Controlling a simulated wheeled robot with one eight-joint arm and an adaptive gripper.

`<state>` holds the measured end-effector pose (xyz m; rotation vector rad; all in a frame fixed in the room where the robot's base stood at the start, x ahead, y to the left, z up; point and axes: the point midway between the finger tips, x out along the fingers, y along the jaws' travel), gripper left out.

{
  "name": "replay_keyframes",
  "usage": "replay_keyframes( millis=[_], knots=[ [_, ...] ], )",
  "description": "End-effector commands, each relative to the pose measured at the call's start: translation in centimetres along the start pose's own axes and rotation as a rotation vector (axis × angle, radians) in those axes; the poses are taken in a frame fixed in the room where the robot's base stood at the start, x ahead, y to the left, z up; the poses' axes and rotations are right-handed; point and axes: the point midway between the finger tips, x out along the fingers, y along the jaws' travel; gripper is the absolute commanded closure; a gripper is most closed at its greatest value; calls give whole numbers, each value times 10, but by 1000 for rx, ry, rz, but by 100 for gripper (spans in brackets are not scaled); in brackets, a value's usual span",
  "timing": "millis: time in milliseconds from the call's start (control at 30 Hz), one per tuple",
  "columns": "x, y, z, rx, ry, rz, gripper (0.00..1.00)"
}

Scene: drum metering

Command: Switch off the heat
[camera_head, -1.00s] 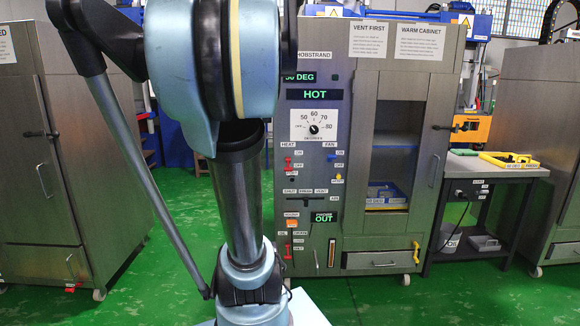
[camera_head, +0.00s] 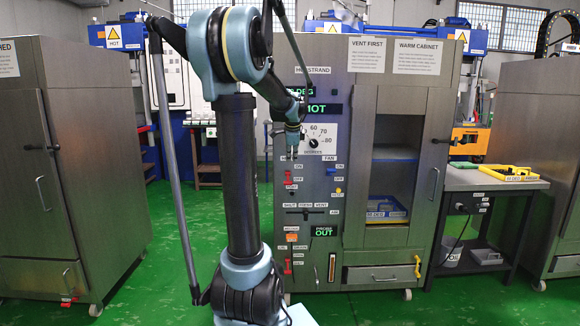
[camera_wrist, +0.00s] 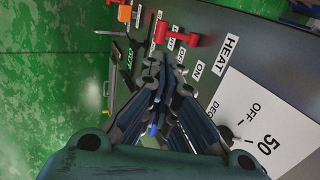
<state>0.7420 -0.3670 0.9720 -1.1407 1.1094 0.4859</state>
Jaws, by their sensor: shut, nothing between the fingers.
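The cabinet's control panel (camera_head: 318,220) carries a red heat switch (camera_head: 288,177) at its left edge, under the partly hidden HEAT label. In the wrist view the red switch (camera_wrist: 175,35) stands out from the panel, past the fingertips, with ON and HEAT labels beside it. I cannot tell its setting surely. My gripper (camera_head: 292,153) is shut and empty, in front of the panel just above the switch in the head view. In the wrist view the gripper (camera_wrist: 160,85) points toward the panel, apart from the switch as seen. The dial (camera_head: 314,144) is partly hidden by my arm.
A black slider (camera_head: 305,211) and another red handle (camera_head: 287,266) are lower. The HOT display (camera_head: 324,109) is partly covered by my arm.

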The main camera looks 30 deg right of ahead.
Motion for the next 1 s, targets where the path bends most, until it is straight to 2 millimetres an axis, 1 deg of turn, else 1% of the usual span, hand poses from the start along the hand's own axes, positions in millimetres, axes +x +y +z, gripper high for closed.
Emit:
replay_keyframes(
  millis=[300, 600, 800, 1000],
  knots=[
    [54, 0, 1, -3, 0, 0, 100],
    [100, 0, 1, -3, 0, 0, 100],
    [118, 0, 1, -3, 0, 0, 100],
    [124, 0, 1, -3, 0, 0, 100]
  ],
)
